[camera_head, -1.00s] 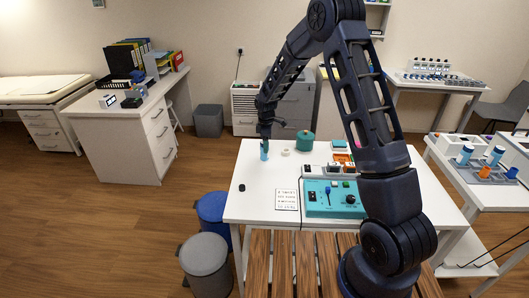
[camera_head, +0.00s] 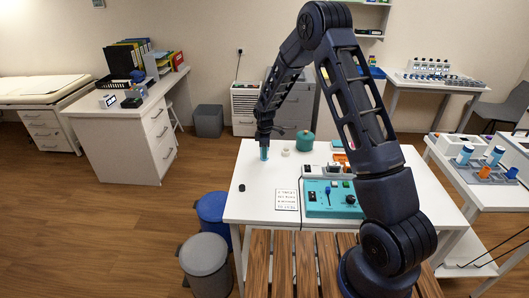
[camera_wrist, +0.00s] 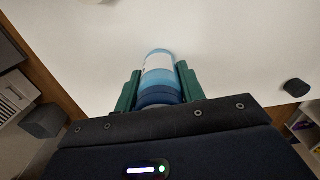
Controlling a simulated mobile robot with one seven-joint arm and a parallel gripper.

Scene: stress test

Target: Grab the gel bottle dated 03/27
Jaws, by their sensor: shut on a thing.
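A small blue bottle (camera_head: 264,154) stands at the far left part of the white table (camera_head: 252,208). My gripper (camera_head: 264,149) comes down on it from above and is shut on it. In the wrist view, the bottle (camera_wrist: 158,62) has a white and light-blue body with darker blue bands nearest me. It sits between the green fingers of my gripper (camera_wrist: 158,88). No date can be read on it.
A teal pot (camera_head: 305,141) and a small white round object (camera_head: 286,152) stand right of the held bottle. A teal control box (camera_head: 330,199), a printed sheet (camera_head: 287,199) and a black object (camera_head: 242,187) lie nearer. The table's left front is mostly clear.

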